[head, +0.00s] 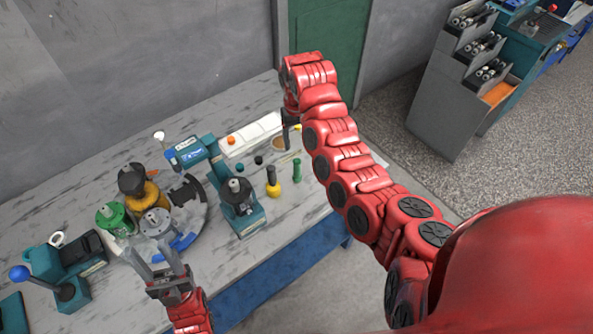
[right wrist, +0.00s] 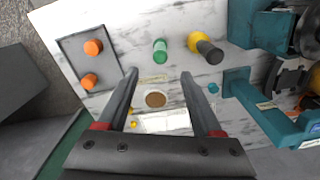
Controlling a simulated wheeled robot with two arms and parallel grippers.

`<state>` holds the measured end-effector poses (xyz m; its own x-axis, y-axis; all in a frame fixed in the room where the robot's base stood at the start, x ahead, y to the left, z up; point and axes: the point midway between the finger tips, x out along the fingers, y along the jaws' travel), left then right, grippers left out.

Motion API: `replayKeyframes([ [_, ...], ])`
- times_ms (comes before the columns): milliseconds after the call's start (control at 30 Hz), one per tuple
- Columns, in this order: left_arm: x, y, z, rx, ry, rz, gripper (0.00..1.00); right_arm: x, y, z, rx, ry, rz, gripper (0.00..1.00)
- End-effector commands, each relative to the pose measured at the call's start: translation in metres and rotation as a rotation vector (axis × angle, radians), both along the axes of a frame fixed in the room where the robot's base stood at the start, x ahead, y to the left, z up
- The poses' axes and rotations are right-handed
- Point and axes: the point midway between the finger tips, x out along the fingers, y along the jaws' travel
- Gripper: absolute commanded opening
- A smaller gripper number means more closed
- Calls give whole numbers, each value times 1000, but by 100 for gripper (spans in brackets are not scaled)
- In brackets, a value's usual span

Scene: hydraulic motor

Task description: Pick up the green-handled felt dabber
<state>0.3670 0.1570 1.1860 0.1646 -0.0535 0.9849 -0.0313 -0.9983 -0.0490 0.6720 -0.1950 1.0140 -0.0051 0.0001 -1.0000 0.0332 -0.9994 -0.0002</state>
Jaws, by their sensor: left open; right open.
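The green-handled felt dabber (head: 297,170) stands on the bench, right of a yellow-based, black-topped tool (head: 272,182). In the right wrist view the green handle (right wrist: 160,50) shows beyond the fingertips, near the middle. My right gripper (right wrist: 160,74) is open and empty, above the bench, with the dabber apart from its fingers. In the head view the right gripper (head: 290,122) is partly hidden by its own arm. My left gripper (head: 150,254) is open at the bench's front, close to the round turntable, with nothing seen between its fingers.
A brown disc (right wrist: 156,99) lies below my right fingers, beside a white tray (head: 262,132). Two orange-topped pieces (right wrist: 93,47) stand on a grey mat. A teal press (head: 242,212) stands left of the dabber. A turntable with motor parts (head: 188,215) is further left.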

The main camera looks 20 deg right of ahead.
Motion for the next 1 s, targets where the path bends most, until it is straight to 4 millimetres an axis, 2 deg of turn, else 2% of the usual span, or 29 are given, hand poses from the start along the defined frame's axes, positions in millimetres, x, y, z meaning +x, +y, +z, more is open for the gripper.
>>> replayKeyframes([
  [33,0,0,-5,0,0,0,50,0,2,-12,1,0,2,67],
  [367,0,0,-36,0,0,0,50,1,0,-74,-2,-5,2,67],
  [467,0,0,-22,0,0,0,50,0,0,-79,0,1,2,67],
  [567,0,0,-19,0,0,0,50,1,0,-89,0,-2,2,67],
  [767,0,0,-11,0,0,0,50,1,0,-97,0,-3,1,67],
  [1000,0,0,6,0,0,0,50,1,1,-124,0,-2,3,67],
])
